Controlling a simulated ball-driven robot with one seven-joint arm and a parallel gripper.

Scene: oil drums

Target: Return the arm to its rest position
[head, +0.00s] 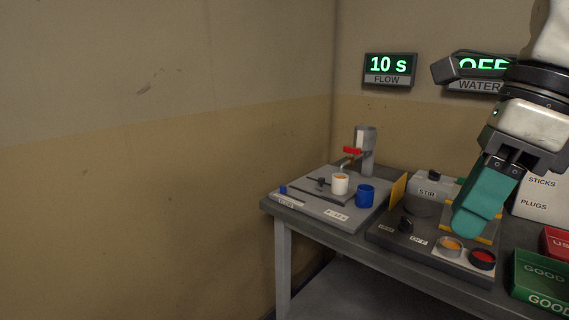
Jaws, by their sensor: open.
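My arm comes in from the upper right of the head view. My gripper (472,218), with teal fingers, points down and to the left over the right part of the grey workbench (290,216). It is open, seen from the side so that one finger mostly covers the other. I see nothing held in it. It hides part of the stirring unit (424,204) marked STIR and what stands behind it.
On the bench's left are a tap stand (366,152), a white cup (340,184) and a blue cup (365,195). A green GOOD bin (540,282) and a red bin (556,243) are at right. A display (390,69) reads 10 s FLOW. The left is bare wall.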

